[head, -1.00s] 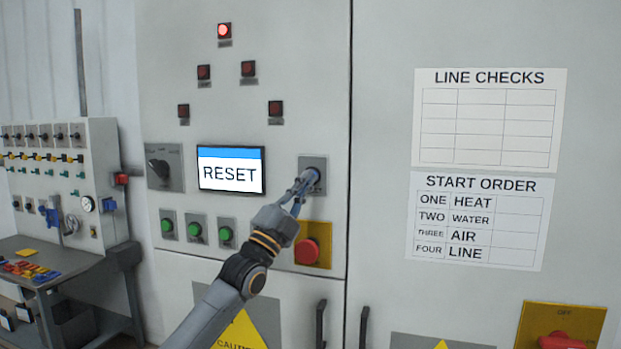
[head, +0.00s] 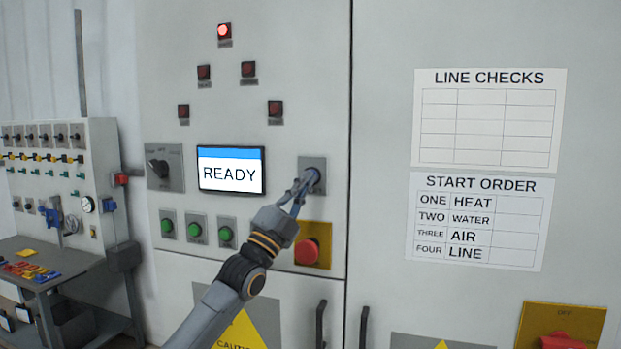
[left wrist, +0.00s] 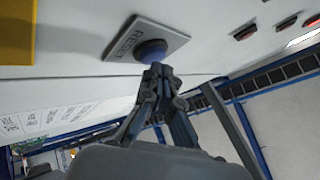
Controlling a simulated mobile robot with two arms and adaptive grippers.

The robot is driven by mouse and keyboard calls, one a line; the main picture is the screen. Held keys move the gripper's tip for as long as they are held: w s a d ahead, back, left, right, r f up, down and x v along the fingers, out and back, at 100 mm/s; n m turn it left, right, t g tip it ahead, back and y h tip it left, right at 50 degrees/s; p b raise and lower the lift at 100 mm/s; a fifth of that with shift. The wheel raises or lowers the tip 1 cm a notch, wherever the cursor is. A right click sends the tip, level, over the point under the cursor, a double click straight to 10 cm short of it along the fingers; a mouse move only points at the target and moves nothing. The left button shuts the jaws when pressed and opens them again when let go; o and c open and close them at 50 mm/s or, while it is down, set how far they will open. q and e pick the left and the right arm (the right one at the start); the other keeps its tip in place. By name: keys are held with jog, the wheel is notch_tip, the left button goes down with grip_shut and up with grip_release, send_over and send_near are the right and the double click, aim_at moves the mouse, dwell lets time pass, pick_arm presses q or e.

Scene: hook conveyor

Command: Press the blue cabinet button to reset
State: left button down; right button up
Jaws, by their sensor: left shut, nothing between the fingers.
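The blue button (left wrist: 152,50) sits on a square grey plate (left wrist: 128,33) on the cabinet front. In the head view the plate (head: 313,162) is right of the screen, and the button (head: 316,176) is partly hidden by my fingertips. My left gripper (head: 303,184) is shut and empty, with its tips at the button. In the left wrist view the fingertips (left wrist: 158,68) meet the button's face and seem to touch it. The cabinet screen (head: 231,170) reads READY. My right gripper is not in view.
A red emergency button (head: 306,251) on a yellow plate is just below my left gripper. Green buttons (head: 196,230) are lower left, and a rotary switch (head: 160,168) is left of the screen. The top red lamp (head: 224,31) is lit. A workbench (head: 75,262) stands at far left.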

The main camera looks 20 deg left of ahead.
pick_arm(q)
jog(key=shift+s, duration=0.45)
jog(key=shift+s+a, duration=0.1)
jog(key=shift+s, duration=2.4)
